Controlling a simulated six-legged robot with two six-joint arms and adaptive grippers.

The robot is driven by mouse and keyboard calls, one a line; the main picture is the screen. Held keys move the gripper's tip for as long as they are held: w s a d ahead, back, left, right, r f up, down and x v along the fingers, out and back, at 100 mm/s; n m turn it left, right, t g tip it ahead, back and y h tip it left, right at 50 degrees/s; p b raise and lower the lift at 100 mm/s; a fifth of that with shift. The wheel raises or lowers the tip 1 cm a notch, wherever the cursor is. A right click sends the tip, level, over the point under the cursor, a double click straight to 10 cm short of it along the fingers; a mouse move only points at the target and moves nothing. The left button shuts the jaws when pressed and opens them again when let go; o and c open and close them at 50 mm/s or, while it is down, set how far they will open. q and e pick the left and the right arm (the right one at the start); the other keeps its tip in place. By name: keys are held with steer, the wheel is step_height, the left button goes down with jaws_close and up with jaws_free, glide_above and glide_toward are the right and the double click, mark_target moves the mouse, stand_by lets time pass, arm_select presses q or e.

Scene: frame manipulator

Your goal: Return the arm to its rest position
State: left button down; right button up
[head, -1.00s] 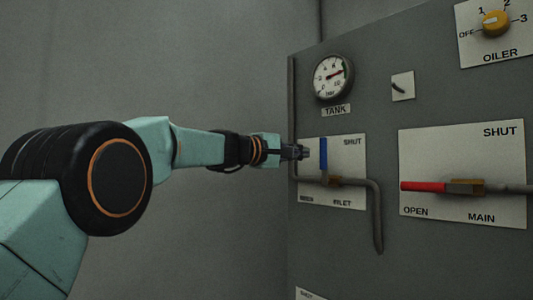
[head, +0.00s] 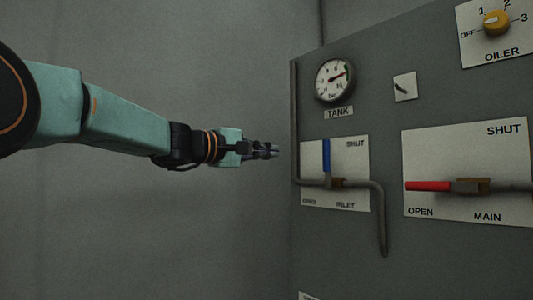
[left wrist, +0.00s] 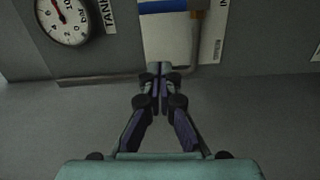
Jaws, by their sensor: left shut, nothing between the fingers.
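My left arm reaches in from the left in the head view. Its gripper (head: 266,151) is shut and empty, apart from the panel and to the left of the inlet valve's blue lever (head: 326,156). In the left wrist view the shut fingers (left wrist: 158,72) point toward the panel, with part of the blue lever (left wrist: 165,6) beyond them at the top. The blue lever stands upright. My right gripper is in neither view.
The grey panel (head: 385,125) fills the right side. It bears a tank gauge (head: 334,80), a small toggle (head: 404,87), a yellow oiler knob (head: 496,22) and a horizontal red main lever (head: 427,186). A thin pipe (head: 295,110) runs along its left edge.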

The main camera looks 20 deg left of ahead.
arm_select(q)
steer(key=w+a+f+n+g+y, duration=0.1)
steer(key=a+f+y, duration=0.3)
steer(key=f, duration=0.5)
steer(key=w+a+f+n+y, duration=0.1)
steer(key=a+f+y, duration=0.25)
steer(key=f, duration=0.45)
steer(key=s+a+f+m+g+y+p, duration=0.1)
steer(key=s+f+g+y, duration=0.15)
steer(key=f, duration=0.65)
steer(key=s+a+f+m+g+y+p, duration=0.1)
steer(key=s+f+m, duration=0.15)
steer(key=f, duration=0.55)
steer(key=s+a+f+m+g+y+p, duration=0.1)
steer(key=s+f, duration=0.3)
steer(key=f, duration=0.5)
steer(key=s+d+f+m+g+p, duration=0.3)
steer(key=s+f+m, duration=0.1)
steer(key=s+f, duration=1.1)
steer(key=s+d+f+m+g+p, duration=0.1)
steer(key=s+d+f+g+p, duration=0.1)
steer(key=s, duration=1.2)
steer(key=s+d+f+m+g+h+p, duration=0.1)
steer(key=s+f+m+g, duration=0.1)
steer(key=s, duration=1.1)
steer(key=shift+s+d+f+g+p, duration=0.4)
steer(key=shift+f+g, duration=0.4)
steer(key=shift+g, duration=0.25)
